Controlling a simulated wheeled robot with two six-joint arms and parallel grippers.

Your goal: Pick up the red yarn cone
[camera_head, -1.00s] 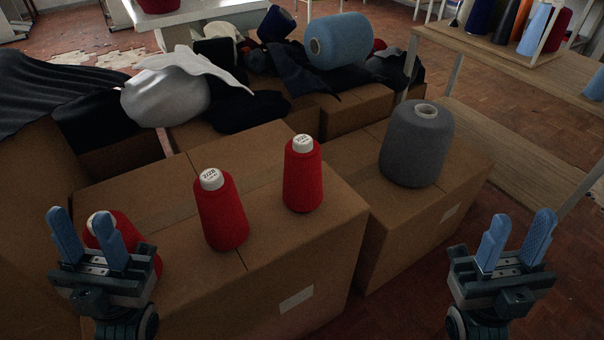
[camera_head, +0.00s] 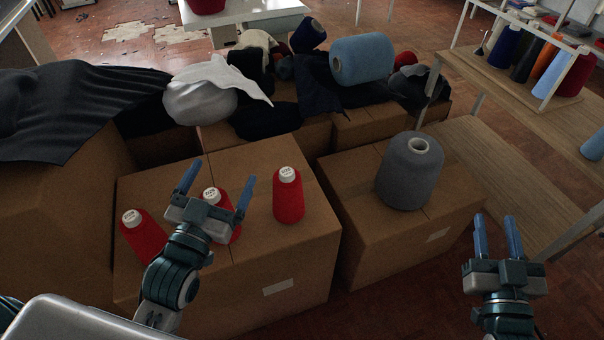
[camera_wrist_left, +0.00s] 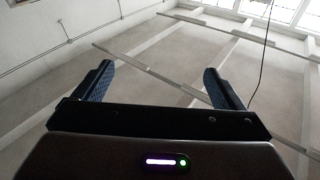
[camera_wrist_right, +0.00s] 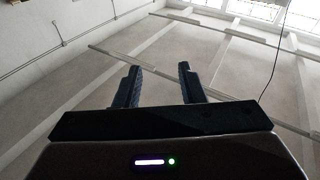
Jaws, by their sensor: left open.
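Three red yarn cones with white tops are on a cardboard box in the head view: a left cone (camera_head: 144,238), a middle cone (camera_head: 235,233) and a right cone (camera_head: 288,199). My left gripper (camera_head: 217,187) is open and empty, in front of the middle cone and hiding much of it. It also shows in the left wrist view (camera_wrist_left: 154,84), with only the ceiling beyond. My right gripper (camera_head: 496,238) is open and empty at the lower right, away from the cones. The right wrist view shows its fingers (camera_wrist_right: 159,86) apart against the ceiling.
The cardboard box (camera_head: 290,252) bears the red cones. A grey cone (camera_head: 409,174) stands on another box (camera_head: 365,222) to the right. Behind are dark cloths, a white bundle (camera_head: 203,97) and a big blue cone (camera_head: 361,59). A wooden shelf table (camera_head: 495,74) stands at the right.

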